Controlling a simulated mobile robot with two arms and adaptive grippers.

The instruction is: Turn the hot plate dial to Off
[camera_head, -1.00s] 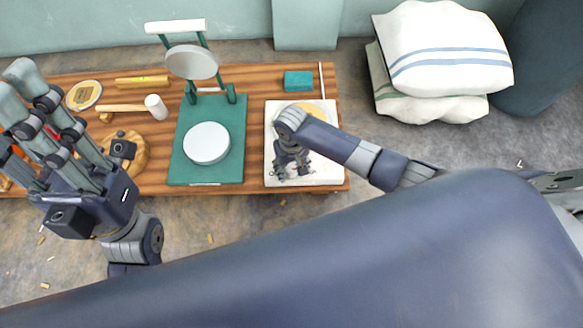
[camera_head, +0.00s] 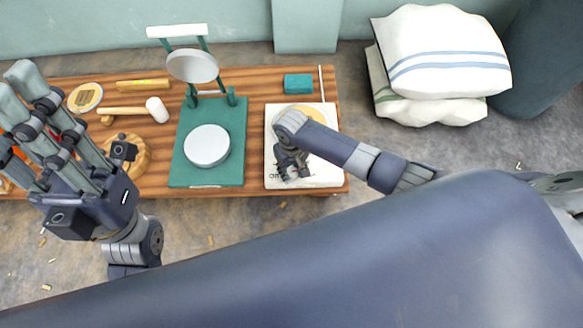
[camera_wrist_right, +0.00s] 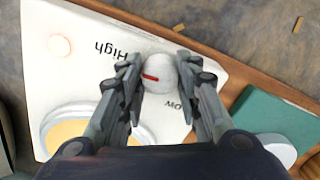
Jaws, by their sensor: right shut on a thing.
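The hot plate (camera_head: 330,172) is a white slab with a yellow-orange round plate (camera_head: 316,113), at the right end of the low wooden table. Its round white dial (camera_wrist_right: 158,72) shows in the right wrist view, with a red mark on its left side. The printed word "High" lies left of the dial; "ow" shows below it, partly covered. I cannot see an "Off" label. My right gripper (camera_head: 291,172) is shut on the dial, one finger on each side; it also shows in the right wrist view (camera_wrist_right: 159,75). My left gripper (camera_head: 22,105) is open and empty.
A green press (camera_head: 178,176) with a pale disc stands left of the hot plate. A mallet (camera_head: 157,109) and a small teal box (camera_head: 298,83) lie on the table. White sacks (camera_head: 445,55) are stacked on the floor at right.

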